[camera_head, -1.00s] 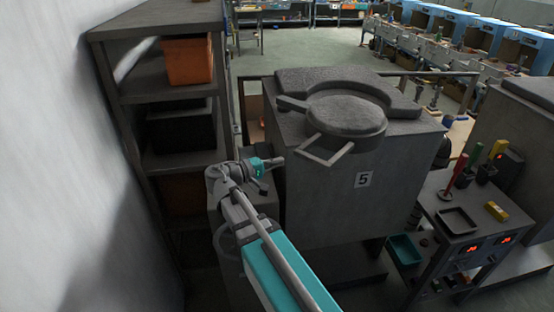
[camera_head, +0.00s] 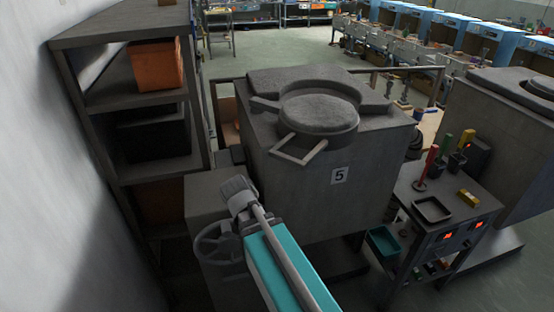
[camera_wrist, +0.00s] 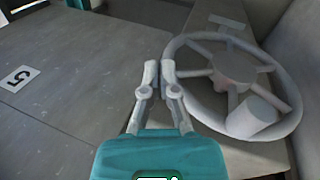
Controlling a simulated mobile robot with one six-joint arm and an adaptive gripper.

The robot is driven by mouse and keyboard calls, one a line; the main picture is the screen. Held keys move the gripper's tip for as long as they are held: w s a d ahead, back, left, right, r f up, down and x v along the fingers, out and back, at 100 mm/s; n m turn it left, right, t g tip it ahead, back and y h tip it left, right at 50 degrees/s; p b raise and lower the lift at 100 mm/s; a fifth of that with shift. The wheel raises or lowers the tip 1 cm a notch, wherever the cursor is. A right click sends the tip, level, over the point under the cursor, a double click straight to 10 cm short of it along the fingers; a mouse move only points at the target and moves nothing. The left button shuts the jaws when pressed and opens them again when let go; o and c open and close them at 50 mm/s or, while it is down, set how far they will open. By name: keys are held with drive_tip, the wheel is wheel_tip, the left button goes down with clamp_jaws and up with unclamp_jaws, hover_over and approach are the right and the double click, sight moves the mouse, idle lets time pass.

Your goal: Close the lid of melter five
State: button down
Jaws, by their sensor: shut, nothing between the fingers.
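Melter five (camera_head: 330,205) is a grey box with a "5" plate on its front; its side also shows in the wrist view (camera_wrist: 60,90). Its round grey lid (camera_head: 318,108) lies roughly flat on top, with an angled handle (camera_head: 300,152) at the front. I cannot tell whether it is fully seated. A spoked handwheel (camera_head: 212,243) is on the grey block left of the melter. My gripper (camera_wrist: 159,66) is shut and empty, left of the handwheel (camera_wrist: 285,85) in the wrist view.
A dark shelf (camera_head: 120,40) with an orange bin (camera_head: 155,68) stands at the left by the wall. A control cart (camera_head: 455,212) with a tray and coloured tools stands at the right, near another melter (camera_head: 490,130). Open floor lies behind.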

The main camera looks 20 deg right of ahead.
drive_tip(key=a+y, duration=0.1)
drive_tip(key=s+a+y, duration=0.1)
drive_tip(key=s+a+f+y, duration=0.1)
drive_tip(key=shift+a+y, duration=0.3)
drive_tip(key=shift+a, duration=0.15)
idle(0.3)
